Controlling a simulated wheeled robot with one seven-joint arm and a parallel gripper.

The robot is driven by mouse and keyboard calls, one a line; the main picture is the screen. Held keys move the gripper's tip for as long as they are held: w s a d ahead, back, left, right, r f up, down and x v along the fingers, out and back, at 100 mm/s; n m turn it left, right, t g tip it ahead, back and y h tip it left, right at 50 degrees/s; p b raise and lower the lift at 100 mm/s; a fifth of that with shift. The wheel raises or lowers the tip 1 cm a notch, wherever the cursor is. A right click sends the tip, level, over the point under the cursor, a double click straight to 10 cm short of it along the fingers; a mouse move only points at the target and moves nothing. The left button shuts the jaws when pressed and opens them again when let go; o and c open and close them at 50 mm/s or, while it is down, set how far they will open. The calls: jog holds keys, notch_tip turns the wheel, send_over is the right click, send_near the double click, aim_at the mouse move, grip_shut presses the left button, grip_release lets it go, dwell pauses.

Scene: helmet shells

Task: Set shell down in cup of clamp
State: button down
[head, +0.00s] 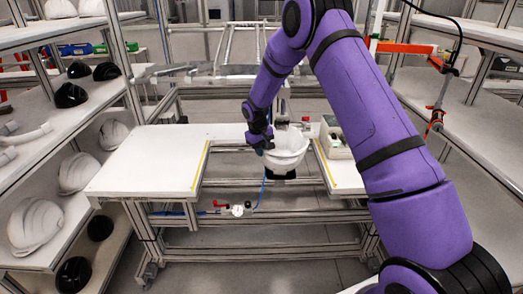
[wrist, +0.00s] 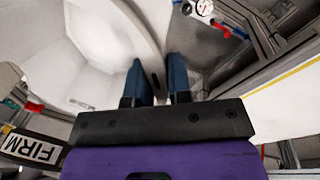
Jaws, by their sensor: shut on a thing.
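A white helmet shell (head: 287,150) is over the gap in the white table. My gripper (head: 262,142) is at its left rim, shut on the shell wall. In the wrist view the two blue fingers of my gripper (wrist: 157,80) straddle the rim of the white shell (wrist: 100,50), whose hollow inside fills the upper left. A black cup-like part (head: 281,174), seemingly the clamp's cup, shows just below the shell in the head view. The shell hides most of it, so I cannot tell whether they touch.
The white table (head: 150,160) has free room on its left part. A grey box (head: 334,137) stands right of the gap; a FIRM label (wrist: 32,147) shows in the wrist view. A pressure gauge (head: 238,210) is below. White shells (head: 36,226) and black ones (head: 72,95) fill the left shelves.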

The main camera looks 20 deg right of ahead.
jog(key=shift+f, duration=0.1)
dwell(0.3)
jog(key=c, duration=1)
grip_release()
jog(key=shift+o, duration=0.2)
notch_tip(320, 180, up, 11)
jog(key=a, duration=0.1)
jog(key=shift+s+a+f, duration=0.15)
jog(key=shift+s+a, duration=0.1)
jog(key=shift+a, duration=0.05)
